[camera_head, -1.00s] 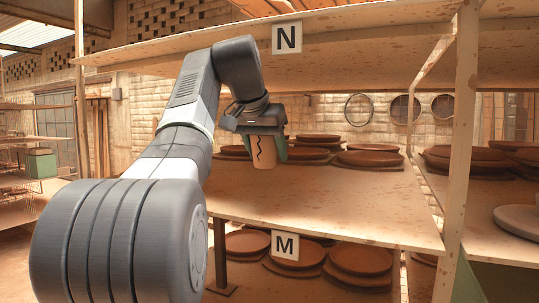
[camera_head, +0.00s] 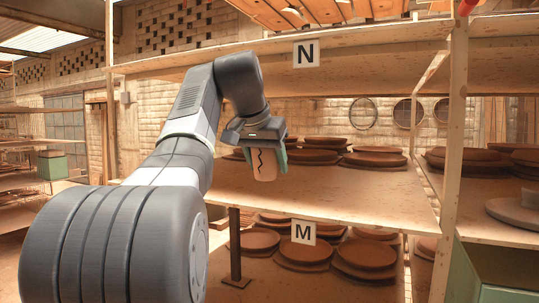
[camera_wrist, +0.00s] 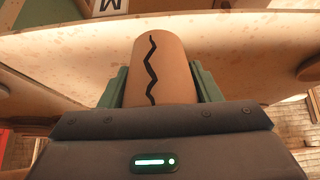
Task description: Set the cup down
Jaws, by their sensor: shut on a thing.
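The cup (camera_head: 264,165) is tan with a black zigzag line. My gripper (camera_head: 265,160) is shut on it, with a green finger on either side. In the head view the cup hangs below the gripper, slightly tilted, in front of or over the shelf board (camera_head: 330,193) between the signs N and M. I cannot tell whether its base touches the board. In the wrist view the cup (camera_wrist: 161,72) stands between the green fingers, with the board (camera_wrist: 225,55) behind it.
Stacks of brown round plates (camera_head: 375,158) stand on the back of this shelf, and several more (camera_head: 303,252) below. The board's front right part is bare. A shelf with sign N (camera_head: 306,53) is above, and an upright post (camera_head: 455,130) stands at right.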

